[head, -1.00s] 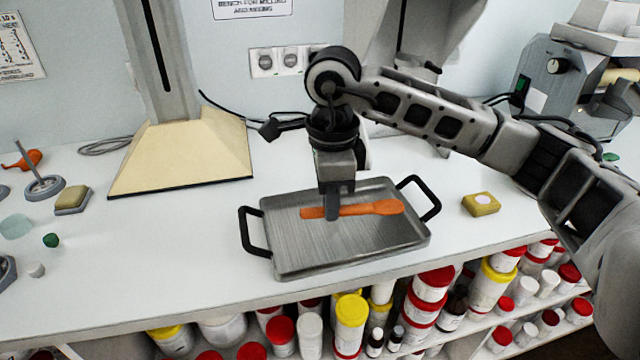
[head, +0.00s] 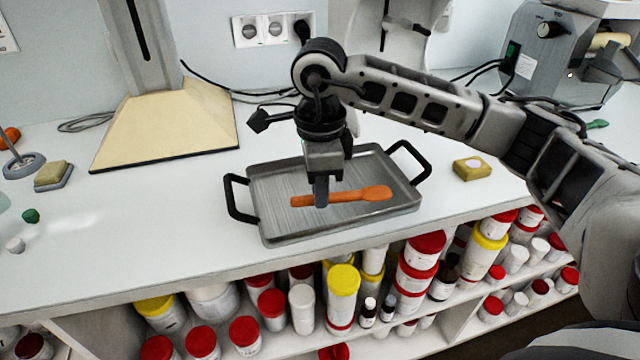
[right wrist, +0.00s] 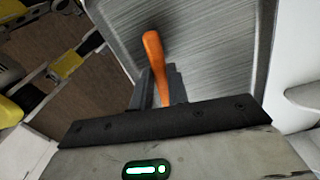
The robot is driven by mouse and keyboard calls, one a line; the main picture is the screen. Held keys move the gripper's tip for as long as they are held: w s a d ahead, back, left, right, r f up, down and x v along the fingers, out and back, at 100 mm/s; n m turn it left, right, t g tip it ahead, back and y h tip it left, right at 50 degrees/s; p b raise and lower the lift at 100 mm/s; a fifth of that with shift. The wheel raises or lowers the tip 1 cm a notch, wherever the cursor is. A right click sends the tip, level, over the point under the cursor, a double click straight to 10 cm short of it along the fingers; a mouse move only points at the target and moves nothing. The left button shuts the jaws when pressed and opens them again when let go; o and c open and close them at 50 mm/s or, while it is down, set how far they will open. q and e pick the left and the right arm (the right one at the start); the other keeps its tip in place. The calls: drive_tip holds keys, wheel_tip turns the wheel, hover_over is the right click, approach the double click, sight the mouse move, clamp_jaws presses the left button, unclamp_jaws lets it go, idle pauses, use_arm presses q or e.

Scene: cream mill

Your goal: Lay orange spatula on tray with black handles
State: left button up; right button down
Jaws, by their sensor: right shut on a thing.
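The orange spatula (head: 358,194) lies level over the middle of the grey metal tray with black handles (head: 285,228). My right gripper (head: 321,199) points down and is shut on the spatula near its left part. I cannot tell whether the spatula touches the tray floor or is just above it. In the right wrist view the spatula (right wrist: 154,58) sticks out from between the fingers (right wrist: 158,88), with the brushed tray surface (right wrist: 205,40) behind it. My left gripper is not in view.
A yellow sponge (head: 472,168) lies right of the tray. A cream hood base (head: 165,130) stands behind left. A soap dish (head: 53,178) and small green piece (head: 31,215) are at the left. Jars with red and yellow lids (head: 343,290) fill the shelf below the front edge.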

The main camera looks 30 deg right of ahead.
drive_tip(key=shift+f, duration=0.1)
drive_tip(key=shift+f+b, duration=0.5)
drive_tip(key=shift+b, duration=0.05)
drive_tip(key=shift+f, duration=0.25)
drive_tip(key=shift+f+b, duration=0.2)
drive_tip(key=shift+b, duration=0.25)
drive_tip(key=shift+f+b, duration=0.25)
drive_tip(key=shift+b, duration=0.05)
drive_tip(key=c, duration=1.3)
unclamp_jaws()
